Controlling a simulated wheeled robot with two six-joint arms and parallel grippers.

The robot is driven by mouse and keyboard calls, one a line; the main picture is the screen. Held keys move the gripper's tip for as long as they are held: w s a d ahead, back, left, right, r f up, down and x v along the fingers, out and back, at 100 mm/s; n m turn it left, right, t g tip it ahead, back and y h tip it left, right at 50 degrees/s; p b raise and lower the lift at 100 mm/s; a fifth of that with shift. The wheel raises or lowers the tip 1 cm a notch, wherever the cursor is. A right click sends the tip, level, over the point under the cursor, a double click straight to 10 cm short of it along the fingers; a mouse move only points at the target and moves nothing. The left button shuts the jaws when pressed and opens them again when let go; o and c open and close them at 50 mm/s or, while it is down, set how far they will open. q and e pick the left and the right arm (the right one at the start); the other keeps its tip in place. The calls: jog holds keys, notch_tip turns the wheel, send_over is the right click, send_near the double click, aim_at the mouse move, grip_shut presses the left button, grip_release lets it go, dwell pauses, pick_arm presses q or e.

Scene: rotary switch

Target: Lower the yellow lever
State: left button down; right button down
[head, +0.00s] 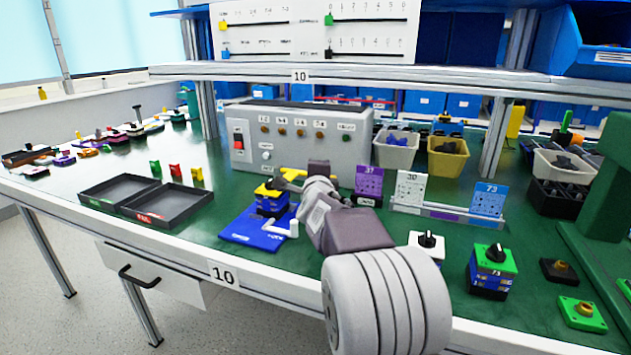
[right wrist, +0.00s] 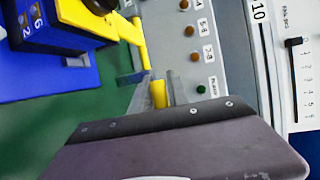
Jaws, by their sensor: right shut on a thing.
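The yellow lever (head: 292,173) stands out beside a rotary switch (head: 270,200) with a yellow top and blue body, which sits on a blue fixture (head: 240,228). In the right wrist view the lever (right wrist: 133,34) runs from the switch's blue fixture (right wrist: 55,82) side down to a yellow end between my fingers. My right gripper (right wrist: 160,93) is shut on that yellow end. In the head view my right arm hides part of the lever and the gripper's fingertips. My left gripper is not in view.
A grey test box (head: 296,140) with buttons stands just behind the lever. Two black trays (head: 168,218) lie to the left. Card stands (head: 408,190) and other switches (head: 492,268) are to the right. Green mat is bare between trays and fixture.

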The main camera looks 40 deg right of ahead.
jog(key=shift+f, duration=0.1)
jog(key=c, duration=1.3)
grip_release()
jog(key=p+v, duration=0.3)
jog(key=v, duration=0.6)
